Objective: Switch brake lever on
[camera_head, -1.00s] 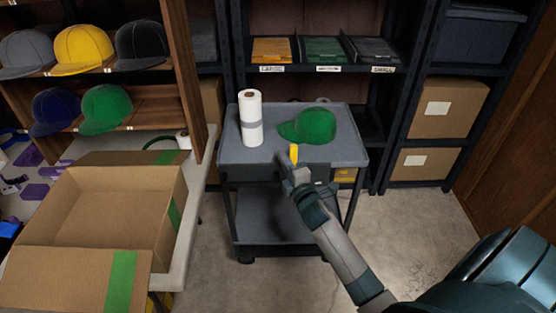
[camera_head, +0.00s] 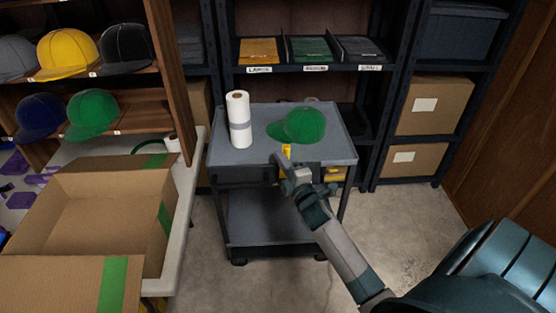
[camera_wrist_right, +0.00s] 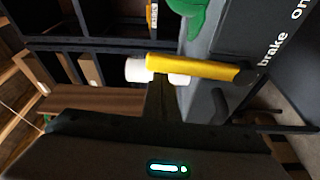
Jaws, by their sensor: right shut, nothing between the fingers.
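The brake lever is yellow; its tip (camera_head: 286,150) shows at the front edge of the grey cart (camera_head: 240,157) in the head view. In the right wrist view the lever (camera_wrist_right: 195,66) lies across the picture from a dark pivot at its right end. White lettering "brake" and "on" (camera_wrist_right: 285,30) is on the cart panel beside the pivot. My right gripper (camera_head: 282,164) is shut and empty at the lever, hiding its lower part in the head view. Its dark fingers (camera_wrist_right: 160,98) overlap the lever's free end; I cannot tell whether they touch. My left gripper is not in view.
A green cap (camera_head: 303,126) and a white paper roll (camera_head: 239,120) stand on the cart. An open cardboard box (camera_head: 95,215) is on the table at left. Shelves with caps and boxes stand behind. Concrete floor is free right of the cart.

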